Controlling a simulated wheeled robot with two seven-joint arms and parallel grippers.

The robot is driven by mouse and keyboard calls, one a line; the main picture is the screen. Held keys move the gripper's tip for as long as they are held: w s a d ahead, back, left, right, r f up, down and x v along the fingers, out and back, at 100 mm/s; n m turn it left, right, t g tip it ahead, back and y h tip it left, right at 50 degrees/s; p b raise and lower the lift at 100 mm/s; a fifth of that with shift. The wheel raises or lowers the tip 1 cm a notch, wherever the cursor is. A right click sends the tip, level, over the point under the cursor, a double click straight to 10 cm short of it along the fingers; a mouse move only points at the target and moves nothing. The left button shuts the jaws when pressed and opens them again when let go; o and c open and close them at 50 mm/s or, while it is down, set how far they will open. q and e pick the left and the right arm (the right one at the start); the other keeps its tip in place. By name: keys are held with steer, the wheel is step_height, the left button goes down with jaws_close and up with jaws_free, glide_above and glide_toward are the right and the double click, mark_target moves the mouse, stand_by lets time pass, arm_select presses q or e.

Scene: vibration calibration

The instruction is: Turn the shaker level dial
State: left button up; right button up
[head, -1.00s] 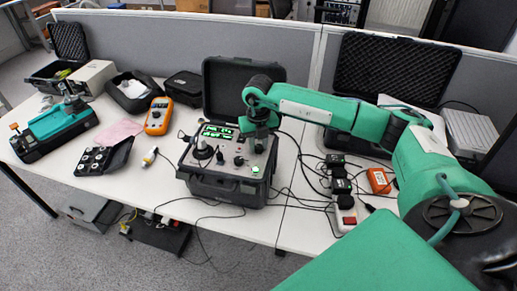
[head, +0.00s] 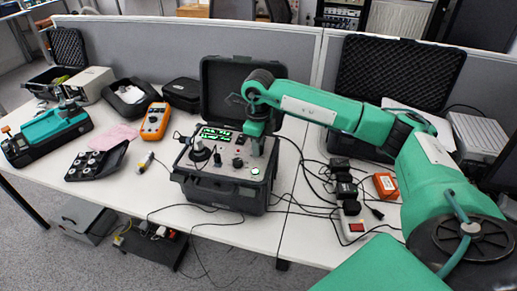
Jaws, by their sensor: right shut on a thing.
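The shaker unit is an open black case (head: 220,194) on the white table, with a grey control panel. The panel has a lit green display (head: 217,134), a round knob-like post (head: 199,152) at the left, small black knobs and a lit green button (head: 256,170) at the front right. I cannot make out the dial's angle. My left gripper is not in view.
The raised lid (head: 226,80) stands behind the panel, close to my right wrist. Black adapters and a power strip (head: 351,224) with loose cables lie to the right. An orange multimeter (head: 155,121) and a black tray (head: 97,160) are to the left.

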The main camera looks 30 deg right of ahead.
steer(key=shift+n, duration=0.3)
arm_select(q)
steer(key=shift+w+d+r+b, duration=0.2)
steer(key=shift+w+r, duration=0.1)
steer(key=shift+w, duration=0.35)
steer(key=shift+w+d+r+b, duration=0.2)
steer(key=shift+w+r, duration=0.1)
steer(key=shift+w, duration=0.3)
arm_select(e)
steer(key=shift+r+n, duration=0.1)
steer(key=shift+n, duration=0.6)
steer(key=o, duration=1)
